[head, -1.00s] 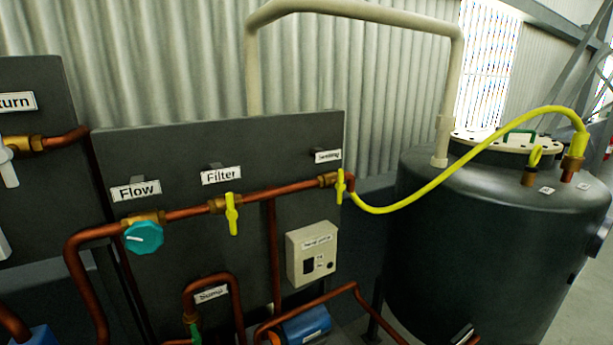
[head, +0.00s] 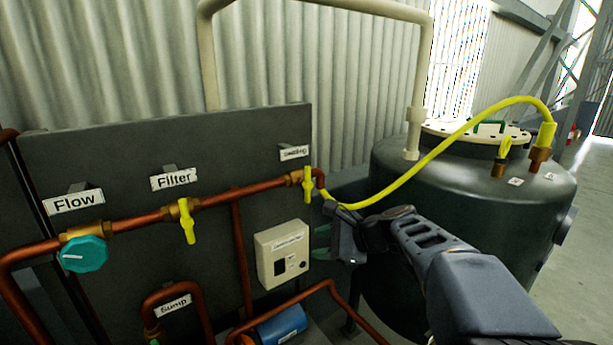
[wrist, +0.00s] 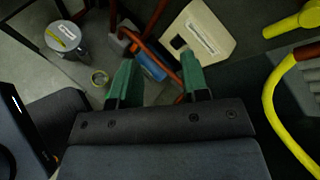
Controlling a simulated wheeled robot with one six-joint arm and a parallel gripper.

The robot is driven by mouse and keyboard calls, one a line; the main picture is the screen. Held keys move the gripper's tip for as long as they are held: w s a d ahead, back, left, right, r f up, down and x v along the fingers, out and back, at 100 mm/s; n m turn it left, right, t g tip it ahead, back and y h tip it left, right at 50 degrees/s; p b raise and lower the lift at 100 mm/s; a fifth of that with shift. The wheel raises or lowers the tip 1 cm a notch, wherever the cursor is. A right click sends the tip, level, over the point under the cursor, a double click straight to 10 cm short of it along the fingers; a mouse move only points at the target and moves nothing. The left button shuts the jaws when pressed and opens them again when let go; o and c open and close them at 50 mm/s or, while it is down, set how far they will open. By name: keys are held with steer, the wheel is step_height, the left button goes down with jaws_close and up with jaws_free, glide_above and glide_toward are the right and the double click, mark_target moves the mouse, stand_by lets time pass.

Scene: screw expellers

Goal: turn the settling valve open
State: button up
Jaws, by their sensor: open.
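The settling valve (head: 307,185) has a yellow lever on the copper pipe at the right end of the dark panel, below the label reading "Settling" (head: 294,153). Its lever points up and down, across the pipe. My gripper (head: 328,243) is just below and to the right of the lever, apart from it. In the wrist view my gripper (wrist: 158,65) is open, with green fingertips apart and nothing between them. A yellow lever (wrist: 295,24), seemingly the settling valve's, shows at the top right there.
A yellow hose (head: 430,160) arches from the pipe end to the dark tank (head: 470,200) and passes close to my gripper. A beige switch box (head: 283,254) sits below the valve. The filter valve (head: 186,220) and teal flow knob (head: 85,254) are further left.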

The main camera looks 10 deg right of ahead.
mark_target(308, 183)
steer(key=w+d+r+m+t+y, duration=0.2)
steer(key=w+d+r+m+t, duration=0.4)
steer(key=w+d+r+m, duration=0.25)
steer(key=shift+m, duration=0.45)
steer(key=shift+p+x, duration=1.5)
steer(key=shift+x, duration=4.9)
steer(key=shift+w+d+f, duration=0.1)
steer(key=shift+d, duration=0.05)
steer(key=shift+c, duration=0.2)
jaws_close()
